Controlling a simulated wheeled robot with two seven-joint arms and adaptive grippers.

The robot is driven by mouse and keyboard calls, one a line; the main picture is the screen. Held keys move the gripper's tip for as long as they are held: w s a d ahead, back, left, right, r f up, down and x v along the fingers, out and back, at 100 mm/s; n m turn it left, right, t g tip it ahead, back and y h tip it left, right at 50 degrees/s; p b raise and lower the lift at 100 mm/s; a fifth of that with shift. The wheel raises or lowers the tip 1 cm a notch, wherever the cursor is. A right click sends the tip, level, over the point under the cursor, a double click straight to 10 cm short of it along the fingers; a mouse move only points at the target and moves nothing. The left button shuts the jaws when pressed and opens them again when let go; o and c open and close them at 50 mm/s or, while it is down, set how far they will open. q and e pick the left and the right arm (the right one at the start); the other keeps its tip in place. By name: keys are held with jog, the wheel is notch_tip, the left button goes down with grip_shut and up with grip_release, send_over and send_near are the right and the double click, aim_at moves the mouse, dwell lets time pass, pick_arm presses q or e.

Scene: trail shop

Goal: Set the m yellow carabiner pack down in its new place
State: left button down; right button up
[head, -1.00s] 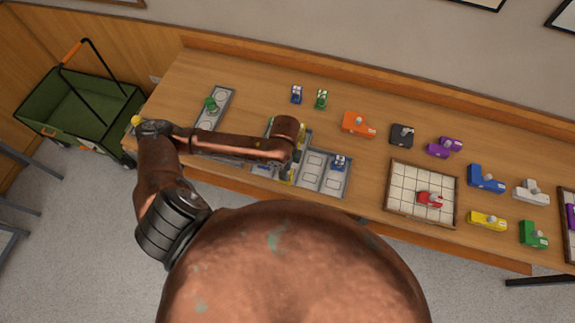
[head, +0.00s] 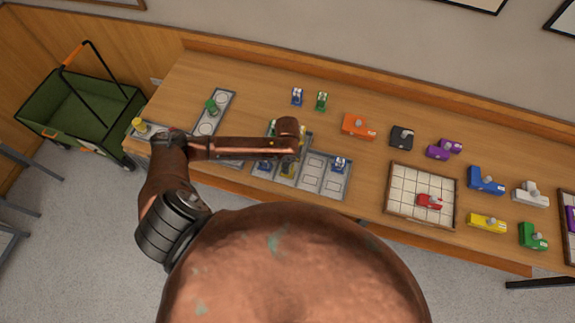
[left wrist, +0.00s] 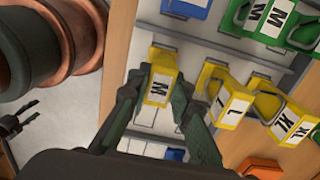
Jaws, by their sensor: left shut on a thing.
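The yellow carabiner pack marked M (left wrist: 159,88) is between the fingers of my left gripper (left wrist: 158,102), which is shut on it. In the left wrist view the pack is over a grey tray with white outlined slots (left wrist: 150,118). I cannot tell if it touches the tray. Yellow packs marked L (left wrist: 232,102) and XL (left wrist: 290,120) stand in a row beside it. In the head view my arm hides most of the left gripper over the grey tray (head: 323,189). My right gripper (left wrist: 20,122) shows small and dark at the lower left of the wrist view, its fingers apart.
Blue (left wrist: 186,6) and green (left wrist: 265,18) packs stand in neighbouring slots. In the head view a blue pack (head: 339,165) sits at the tray's right side. A wooden gridded tray (head: 393,190) lies further right. A green wagon (head: 75,125) stands left of the table.

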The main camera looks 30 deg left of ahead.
pick_arm(q)
jog(key=c, duration=1.7)
grip_release()
jog(key=shift+c, duration=0.2)
notch_tip(320, 180, up, 12)
jog(key=shift+r, duration=0.1)
